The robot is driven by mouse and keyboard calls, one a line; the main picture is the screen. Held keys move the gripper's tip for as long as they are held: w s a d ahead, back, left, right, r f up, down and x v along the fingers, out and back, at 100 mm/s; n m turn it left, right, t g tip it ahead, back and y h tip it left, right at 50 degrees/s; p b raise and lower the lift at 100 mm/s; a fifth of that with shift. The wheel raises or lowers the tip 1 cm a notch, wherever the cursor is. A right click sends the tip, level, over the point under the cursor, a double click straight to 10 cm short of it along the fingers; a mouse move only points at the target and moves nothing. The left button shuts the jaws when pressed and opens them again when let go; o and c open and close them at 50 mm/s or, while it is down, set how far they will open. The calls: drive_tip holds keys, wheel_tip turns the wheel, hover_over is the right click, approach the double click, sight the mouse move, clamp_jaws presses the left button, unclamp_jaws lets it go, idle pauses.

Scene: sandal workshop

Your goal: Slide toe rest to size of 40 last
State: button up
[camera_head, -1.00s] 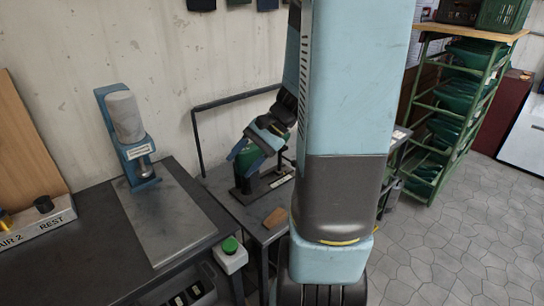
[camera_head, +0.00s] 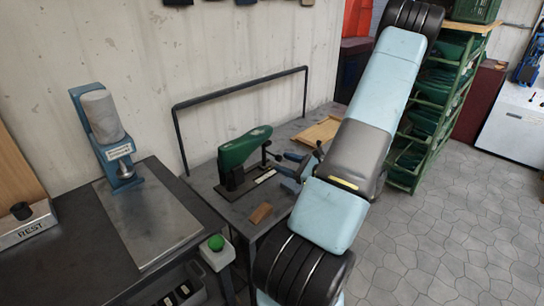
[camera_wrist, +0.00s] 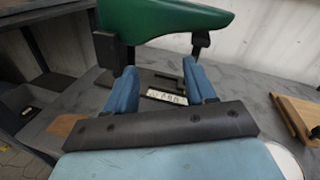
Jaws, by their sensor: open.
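The green last (camera_head: 243,148) sits upside down on a dark post, its toe pointing right. It also fills the top of the wrist view (camera_wrist: 165,18). The dark toe rest (camera_wrist: 201,42) stands under the toe end; in the head view it is a thin upright (camera_head: 266,152). A white size label (camera_wrist: 166,97) with marks too small to read lies along the base. My gripper (camera_head: 293,164) is open and empty, right of the stand and low. In the wrist view its blue fingers (camera_wrist: 162,82) point at the label and toe rest, apart from both.
A wooden board (camera_head: 320,131) lies behind my arm. A dark rail (camera_head: 240,88) runs along the back. A blue press (camera_head: 104,135) stands left, with a green button (camera_head: 216,242) nearby.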

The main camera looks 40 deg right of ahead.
sight(273, 155)
drive_tip(key=d+f+m+h, duration=0.1)
drive_tip(key=s+d+f+m+t+h, duration=0.1)
drive_tip(key=d, duration=0.1)
drive_tip(key=s+d+f+m+h, duration=0.1)
drive_tip(key=shift+d+f+m+h, duration=0.2)
drive_tip(key=shift+f+m+h, duration=0.1)
drive_tip(key=shift+h, duration=0.1)
drive_tip(key=w, duration=0.4)
drive_tip(key=w+a, duration=0.1)
drive_tip(key=w, duration=0.8)
drive_tip(key=shift+w+a, duration=0.25)
drive_tip(key=shift+a, duration=0.15)
drive_tip(key=shift+c, duration=0.5)
clamp_jaws()
